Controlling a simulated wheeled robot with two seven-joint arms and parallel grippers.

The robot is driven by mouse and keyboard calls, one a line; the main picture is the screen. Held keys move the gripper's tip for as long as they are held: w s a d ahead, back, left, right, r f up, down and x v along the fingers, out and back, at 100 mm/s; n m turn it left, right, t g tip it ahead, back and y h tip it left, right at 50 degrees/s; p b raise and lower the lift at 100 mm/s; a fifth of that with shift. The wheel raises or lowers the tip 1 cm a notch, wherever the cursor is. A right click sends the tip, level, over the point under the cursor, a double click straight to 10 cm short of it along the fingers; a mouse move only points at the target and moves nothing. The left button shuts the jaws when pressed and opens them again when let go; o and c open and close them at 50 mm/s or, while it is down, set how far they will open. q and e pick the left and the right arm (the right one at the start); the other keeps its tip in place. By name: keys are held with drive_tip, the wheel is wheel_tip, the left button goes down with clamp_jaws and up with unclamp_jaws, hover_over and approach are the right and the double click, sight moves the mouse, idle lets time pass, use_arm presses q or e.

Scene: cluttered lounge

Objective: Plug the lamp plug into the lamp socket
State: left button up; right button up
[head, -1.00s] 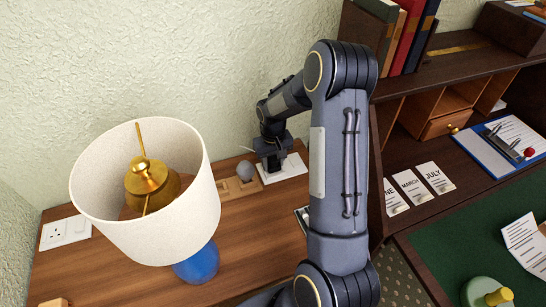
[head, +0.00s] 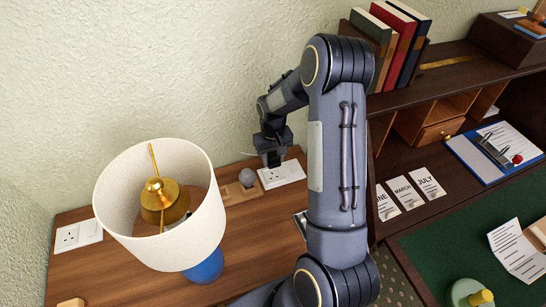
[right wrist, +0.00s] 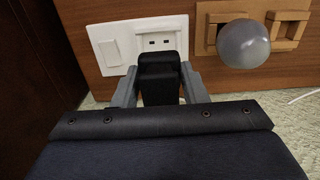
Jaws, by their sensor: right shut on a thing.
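My right gripper (head: 272,158) is shut on the black lamp plug (right wrist: 160,75), seen between its fingers in the right wrist view. The gripper is over the left, far part of the white lamp socket (head: 284,175) on the wooden table. In the right wrist view the socket plate (right wrist: 112,32) shows a rocker switch and two slots just beyond the plug. The plug hides the rest of the socket face; I cannot tell whether plug and plate touch. The lamp (head: 207,222) has a white shade, brass fittings and a blue base. My left gripper is not in view.
A grey ball (head: 247,177) sits in a wooden holder (head: 235,194) close beside the socket. A second white socket plate (head: 80,236) is at the table's left. A dark desk with books (head: 397,35) stands right. The table front is partly clear.

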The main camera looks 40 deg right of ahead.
sight(273, 176)
drive_tip(key=shift+f, duration=0.1)
drive_tip(key=shift+d+f+b, duration=0.1)
drive_tip(key=shift+f+b, duration=1.75)
drive_tip(key=shift+f, duration=0.95)
drive_tip(key=shift+b, duration=0.35)
drive_tip(key=shift+f+b, duration=0.4)
drive_tip(key=shift+f, duration=0.1)
idle(0.4)
drive_tip(key=shift+f, duration=0.2)
